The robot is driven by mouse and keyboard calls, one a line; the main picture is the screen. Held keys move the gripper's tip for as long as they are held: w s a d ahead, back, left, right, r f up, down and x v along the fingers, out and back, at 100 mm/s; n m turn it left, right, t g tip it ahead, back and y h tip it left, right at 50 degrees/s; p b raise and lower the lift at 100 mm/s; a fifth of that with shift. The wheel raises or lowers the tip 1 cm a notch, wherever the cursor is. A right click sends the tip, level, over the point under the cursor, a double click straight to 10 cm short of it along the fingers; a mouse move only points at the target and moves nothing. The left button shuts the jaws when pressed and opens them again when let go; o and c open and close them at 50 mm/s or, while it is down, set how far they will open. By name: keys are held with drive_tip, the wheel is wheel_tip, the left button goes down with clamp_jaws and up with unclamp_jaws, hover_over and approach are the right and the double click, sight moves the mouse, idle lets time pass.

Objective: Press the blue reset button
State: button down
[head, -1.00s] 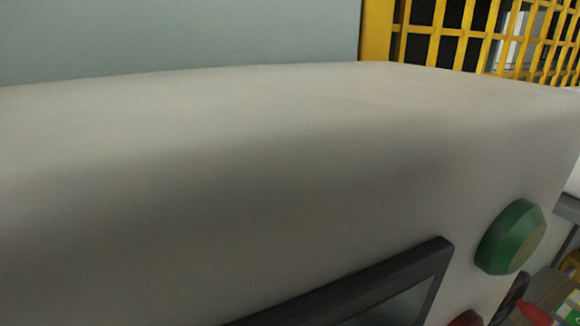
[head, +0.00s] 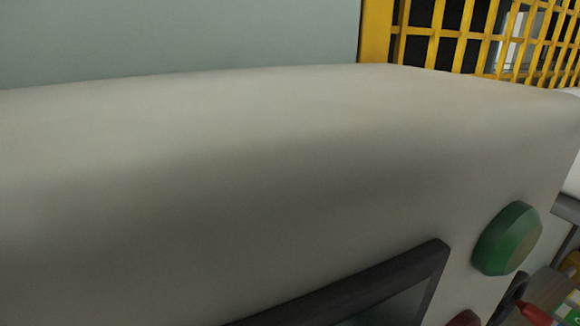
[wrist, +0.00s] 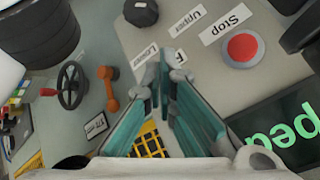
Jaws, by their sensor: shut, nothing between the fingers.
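No blue button shows in either view. In the wrist view my gripper (wrist: 167,75) is shut with nothing between its teal fingers. Its tips are over the pale control panel (wrist: 215,75), and I cannot tell whether they touch it. The fingers cover part of the panel and most of one label beside the tips, so what lies under them is hidden. A red button (wrist: 242,48) on a grey ring, labelled Stop, is to the right of the tips. The gripper is not in the head view.
A black knob (wrist: 141,12) is near Upper and Lower labels. A screen (wrist: 285,130) with green letters is at right. An orange handle (wrist: 108,88) and black handwheel (wrist: 70,85) are at left. The head view shows a green button (head: 507,238) and yellow guard (head: 376,30).

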drive_tip(key=shift+s, duration=0.1)
drive_tip(key=shift+s+d+p, duration=0.2)
drive_tip(key=shift+s+d, duration=0.1)
drive_tip(key=shift+s, duration=0.45)
drive_tip(key=shift+s+d+p, duration=0.15)
drive_tip(key=shift+s+d, duration=0.15)
drive_tip(key=shift+s, duration=0.45)
drive_tip(key=shift+s+d+p, duration=0.2)
drive_tip(key=shift+s+d, duration=0.1)
drive_tip(key=shift+s, duration=0.45)
drive_tip(key=shift+s, duration=0.1)
